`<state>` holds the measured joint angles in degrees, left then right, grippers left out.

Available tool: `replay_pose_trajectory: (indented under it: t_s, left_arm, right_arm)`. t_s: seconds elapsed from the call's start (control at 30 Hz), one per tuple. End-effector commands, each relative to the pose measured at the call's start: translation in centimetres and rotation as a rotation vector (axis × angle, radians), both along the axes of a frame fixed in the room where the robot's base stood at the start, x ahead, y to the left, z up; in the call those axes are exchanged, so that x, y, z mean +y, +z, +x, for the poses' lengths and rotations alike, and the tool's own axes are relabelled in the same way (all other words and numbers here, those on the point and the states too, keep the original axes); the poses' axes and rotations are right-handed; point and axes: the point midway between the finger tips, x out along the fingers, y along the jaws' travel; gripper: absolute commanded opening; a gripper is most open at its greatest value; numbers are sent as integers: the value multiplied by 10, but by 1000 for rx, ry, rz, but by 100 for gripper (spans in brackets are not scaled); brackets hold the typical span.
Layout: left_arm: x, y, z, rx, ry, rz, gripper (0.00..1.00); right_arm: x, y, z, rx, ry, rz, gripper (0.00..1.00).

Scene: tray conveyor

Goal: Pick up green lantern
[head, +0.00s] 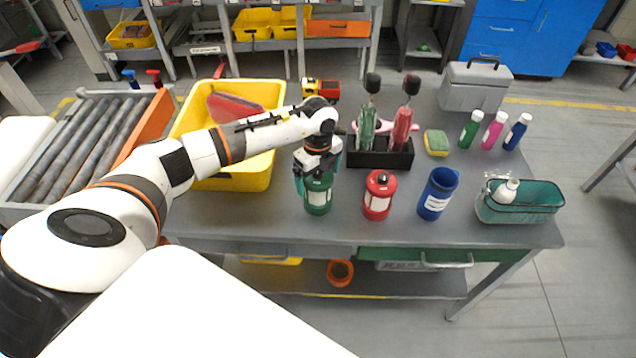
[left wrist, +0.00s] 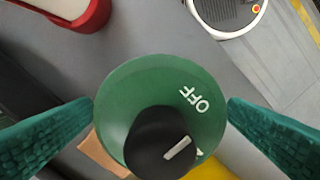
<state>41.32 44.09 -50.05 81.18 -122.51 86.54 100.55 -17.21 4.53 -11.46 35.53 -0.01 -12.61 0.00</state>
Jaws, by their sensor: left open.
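The green lantern (head: 318,194) stands upright near the front of the grey table, just left of the red lantern (head: 379,196). My left gripper (head: 317,180) is over it from above and hides its top in the head view. In the left wrist view, the lantern's green top (left wrist: 150,85) with a black knob and the word OFF lies between the two teal fingers (left wrist: 160,125). The fingers are open, one on each side, with a small gap at the right; contact on the left is unclear. My right gripper is not in view.
A blue container (head: 438,194) stands right of the red lantern, then a teal basket (head: 540,205) with a white bottle. A yellow bin (head: 240,182) is at left under my arm. A black holder (head: 380,160) stands behind the lanterns.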

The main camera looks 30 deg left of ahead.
Motion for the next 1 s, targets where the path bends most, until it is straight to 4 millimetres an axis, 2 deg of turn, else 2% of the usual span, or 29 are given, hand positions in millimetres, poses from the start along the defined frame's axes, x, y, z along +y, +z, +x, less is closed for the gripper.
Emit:
replay_pose_trajectory:
  t_s: [0.1,0.53,0.83,1.0]
  left_arm:
    - [0,0,0,0,0,0,95]
    - [0,1,0,0,0,0,25]
    - [0,5,1,-3,1,0,23]
    - [1,29,2,-7,-1,0,23]
  right_arm:
    - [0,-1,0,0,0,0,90]
    - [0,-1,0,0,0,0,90]
    - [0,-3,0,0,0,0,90]
    - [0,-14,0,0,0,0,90]
